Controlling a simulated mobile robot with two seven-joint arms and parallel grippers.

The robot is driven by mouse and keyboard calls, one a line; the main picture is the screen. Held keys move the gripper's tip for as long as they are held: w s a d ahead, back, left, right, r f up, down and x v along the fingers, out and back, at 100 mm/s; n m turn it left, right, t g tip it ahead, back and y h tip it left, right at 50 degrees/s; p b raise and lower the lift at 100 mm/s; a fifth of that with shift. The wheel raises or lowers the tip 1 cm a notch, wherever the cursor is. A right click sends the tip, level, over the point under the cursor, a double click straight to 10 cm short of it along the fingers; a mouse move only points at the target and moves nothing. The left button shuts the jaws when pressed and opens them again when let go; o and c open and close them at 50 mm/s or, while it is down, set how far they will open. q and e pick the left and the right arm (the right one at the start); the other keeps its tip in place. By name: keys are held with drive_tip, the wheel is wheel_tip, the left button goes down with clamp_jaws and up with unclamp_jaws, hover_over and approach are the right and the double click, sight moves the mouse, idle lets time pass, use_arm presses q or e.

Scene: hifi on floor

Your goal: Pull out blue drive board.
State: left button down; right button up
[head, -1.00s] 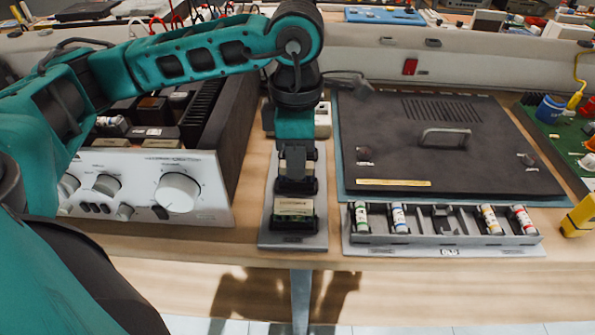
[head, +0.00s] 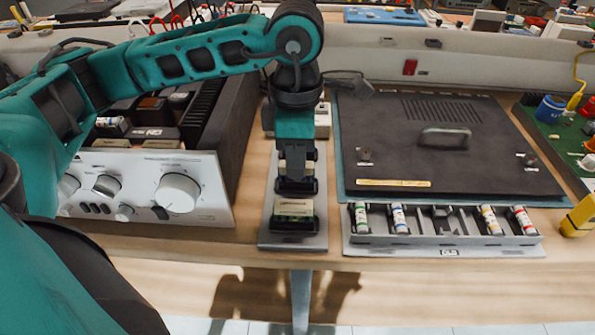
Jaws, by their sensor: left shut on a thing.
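My left gripper (head: 296,172) points straight down over the far slot of a narrow grey stand (head: 293,243) in the middle of the bench. It is shut on a board, of which only pale edges show beside the dark fingers. The colour of this board cannot be told as blue. A second board (head: 294,208), beige on top and green below, sits in the near dark slot of the stand, in front of the gripper. The silver-fronted hifi (head: 150,185) stands open at the left. My right gripper is not in view.
A dark cover with a handle (head: 440,165) lies on a blue-green mat at the right. In front of it is a grey rack (head: 440,240) with several small labelled cylinders. A yellow object (head: 580,217) stands at the right edge. The bench's front strip is clear.

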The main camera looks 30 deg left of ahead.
use_arm(q)
drive_tip(key=shift+r, duration=0.1)
drive_tip(key=shift+r+p, duration=2.45)
drive_tip(key=shift+r, duration=1.25)
